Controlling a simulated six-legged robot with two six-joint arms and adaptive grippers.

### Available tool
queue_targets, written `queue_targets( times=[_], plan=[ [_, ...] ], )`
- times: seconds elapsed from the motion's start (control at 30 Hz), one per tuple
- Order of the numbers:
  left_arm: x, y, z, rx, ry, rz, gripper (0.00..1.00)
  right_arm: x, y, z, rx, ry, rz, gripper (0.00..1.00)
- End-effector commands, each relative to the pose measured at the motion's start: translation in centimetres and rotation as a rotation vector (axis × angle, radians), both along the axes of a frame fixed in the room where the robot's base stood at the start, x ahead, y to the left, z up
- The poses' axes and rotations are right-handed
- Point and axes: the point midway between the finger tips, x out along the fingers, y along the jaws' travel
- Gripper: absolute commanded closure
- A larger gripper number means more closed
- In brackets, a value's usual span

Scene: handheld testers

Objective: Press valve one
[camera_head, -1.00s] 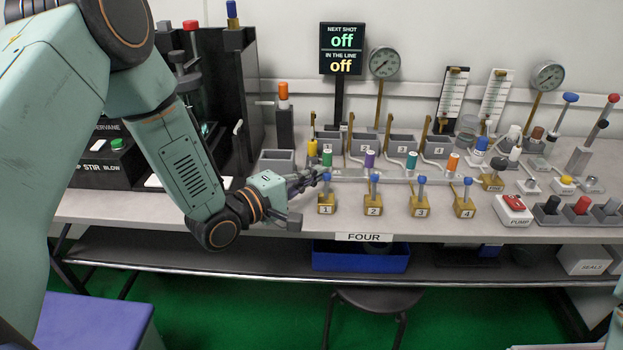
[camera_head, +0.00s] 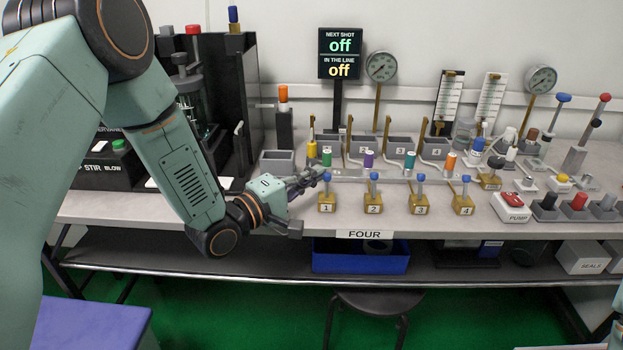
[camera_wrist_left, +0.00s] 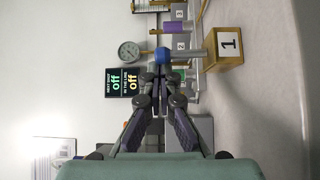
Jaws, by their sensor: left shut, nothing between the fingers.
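Valve one is a brass block (camera_head: 327,208) with a "1" label and a blue knob (camera_head: 327,176) on a grey stem, on the bench's front row. In the left wrist view, the brass block (camera_wrist_left: 229,45) and blue knob (camera_wrist_left: 162,56) appear sideways. My left gripper (camera_head: 318,173) is shut and empty, its fingertips close beside the blue knob. In the left wrist view, my left gripper (camera_wrist_left: 160,76) has its tips right by the knob; I cannot tell whether they touch. My right gripper is not in view.
Valves two (camera_head: 374,207), three (camera_head: 420,204) and four (camera_head: 463,204) stand to the right in the same row. A sign (camera_head: 341,54) reads "off" twice. A red-topped pump switch (camera_head: 511,206) is farther right. A blue bin (camera_head: 360,258) sits below the bench.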

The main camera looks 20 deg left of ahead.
Motion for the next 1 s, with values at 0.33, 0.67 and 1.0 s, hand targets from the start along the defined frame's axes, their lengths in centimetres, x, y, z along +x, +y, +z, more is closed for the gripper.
queue_targets(
  times=[0.33, 0.67, 1.0],
  plan=[
    [-1.3, -0.4, -0.1, 0.044, -0.151, -0.001, 1.0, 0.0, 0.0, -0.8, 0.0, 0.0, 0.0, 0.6],
    [-1.6, -0.5, -0.1, 0.044, -0.151, 0.0, 1.0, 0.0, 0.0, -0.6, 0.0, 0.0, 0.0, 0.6],
    [-0.8, 0.1, 1.4, 0.043, -0.154, 0.003, 1.0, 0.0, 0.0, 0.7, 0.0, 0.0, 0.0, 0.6]
  ],
)
